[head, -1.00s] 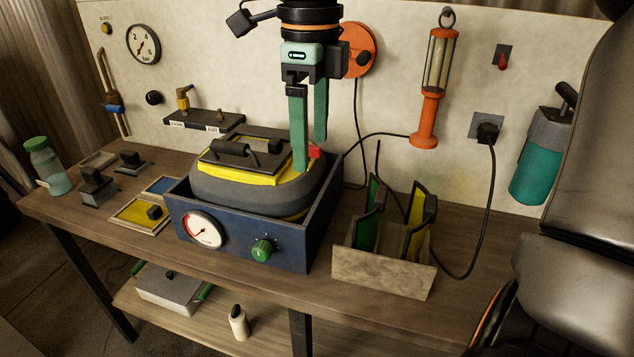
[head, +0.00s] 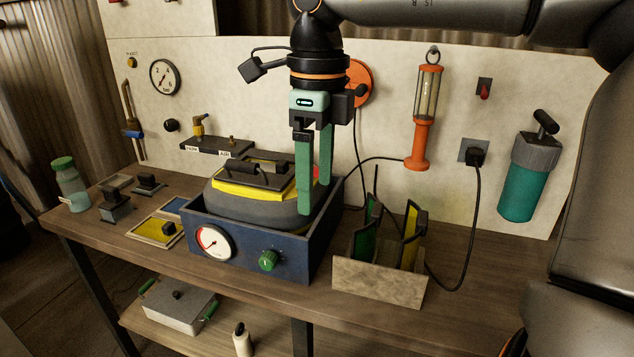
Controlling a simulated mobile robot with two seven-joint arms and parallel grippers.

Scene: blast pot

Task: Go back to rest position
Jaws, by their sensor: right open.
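My right gripper (head: 314,212) hangs pointing down in the head view, in front of the right part of the blast pot. Its two green fingers are apart with nothing between them. The pot (head: 255,208) is grey with a yellow and black lid (head: 252,181). It sits in a blue box (head: 300,262) with a white gauge and a green knob. The fingers hide part of the pot's right side and most of a red piece there. Whether the fingertips touch anything I cannot tell. My left gripper is not in view.
A wooden holder (head: 378,282) with green and yellow plates stands right of the box. A lantern (head: 424,120), a plugged-in cable and a teal bottle (head: 520,190) are on the back wall. A jar (head: 70,188) and small blocks stand left. The front right tabletop is clear.

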